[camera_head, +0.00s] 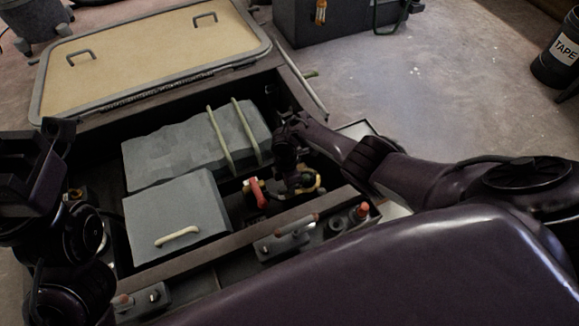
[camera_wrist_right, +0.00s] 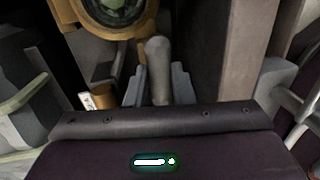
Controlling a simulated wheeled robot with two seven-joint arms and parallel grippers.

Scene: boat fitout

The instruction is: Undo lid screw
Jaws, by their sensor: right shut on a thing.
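My right gripper (camera_head: 291,183) reaches down into the open floor compartment, beside a yellow-brown fitting (camera_head: 318,184). In the right wrist view, its two grey fingers (camera_wrist_right: 159,85) are shut on a grey, round-ended rod (camera_wrist_right: 158,52). I cannot tell whether this rod is the lid screw. A round yellow-brown ring with dark glass (camera_wrist_right: 112,12) is just beyond the fingers, up and left. My left gripper (camera_head: 45,150) is at the left edge of the head view, away from the fitting; its jaw opening cannot be made out.
A red handle (camera_head: 254,193) is left of the fitting. Two grey boxes, a strapped one (camera_head: 165,150) and one with a pale handle (camera_head: 165,212), fill the compartment's left. The hatch cover (camera_head: 140,60) lies behind. Compartment walls stand close around my right gripper.

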